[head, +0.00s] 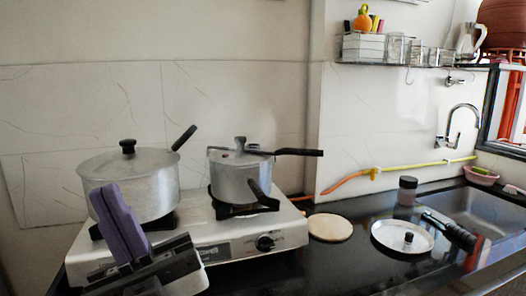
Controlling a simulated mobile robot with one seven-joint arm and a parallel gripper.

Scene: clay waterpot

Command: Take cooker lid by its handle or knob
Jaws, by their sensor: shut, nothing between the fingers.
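A silver pot (130,193) stands on the left burner, covered by a lid (128,160) with a black knob (128,146). A smaller silver cooker (235,183) stands on the right burner. Its lid (236,157) has a grey knob on top and a long black handle (300,152) pointing right. Another flat silver lid (402,240) with a black knob lies on the counter to the right. I cannot tell for sure which is meant. My gripper (108,190) has purple fingers, shut and empty, in front of the left pot and hiding part of it. No contact with a lid shows.
A yellow-orange hose (400,171) runs along the wall.

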